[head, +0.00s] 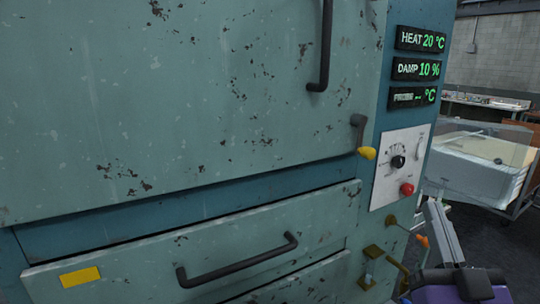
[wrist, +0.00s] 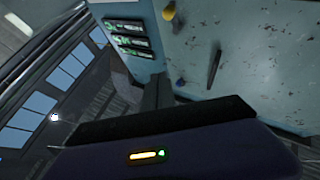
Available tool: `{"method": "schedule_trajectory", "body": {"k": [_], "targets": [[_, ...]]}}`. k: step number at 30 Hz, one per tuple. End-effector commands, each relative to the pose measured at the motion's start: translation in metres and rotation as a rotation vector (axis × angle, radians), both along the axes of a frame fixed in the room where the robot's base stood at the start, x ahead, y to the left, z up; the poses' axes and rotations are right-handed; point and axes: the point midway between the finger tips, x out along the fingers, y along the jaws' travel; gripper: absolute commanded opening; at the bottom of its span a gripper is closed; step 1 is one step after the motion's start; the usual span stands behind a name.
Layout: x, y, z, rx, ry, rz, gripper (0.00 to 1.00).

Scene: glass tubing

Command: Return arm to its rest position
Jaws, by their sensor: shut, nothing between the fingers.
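My gripper (wrist: 158,78) shows in the wrist view as two dark fingers close together beyond the black and purple hand body. It is shut and empty, with open air around the fingertips. The teal cabinet's front (wrist: 235,55) lies beyond it to the right in that view. In the head view, a grey and purple part of my arm shows at the bottom right, beside the cabinet's lower right corner.
The worn teal cabinet (head: 180,100) fills most of the head view. It has a closed door with a dark handle (head: 325,50), a yellow-tipped lever (head: 366,152), drawers with a bar handle (head: 238,262), readouts (head: 418,68) and a knob panel (head: 400,165). A clear-covered cart (head: 480,160) stands at right.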

Motion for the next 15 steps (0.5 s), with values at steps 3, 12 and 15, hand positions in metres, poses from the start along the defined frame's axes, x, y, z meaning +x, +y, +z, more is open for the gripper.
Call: {"method": "schedule_trajectory", "body": {"k": [3,12,15], "targets": [[-0.030,0.005,-0.046,0.035,0.049,-0.002,0.00],[-0.114,0.021,-0.132,0.080,0.180,-0.001,0.00],[-0.145,0.027,-0.155,0.083,0.236,0.003,0.00]]}}
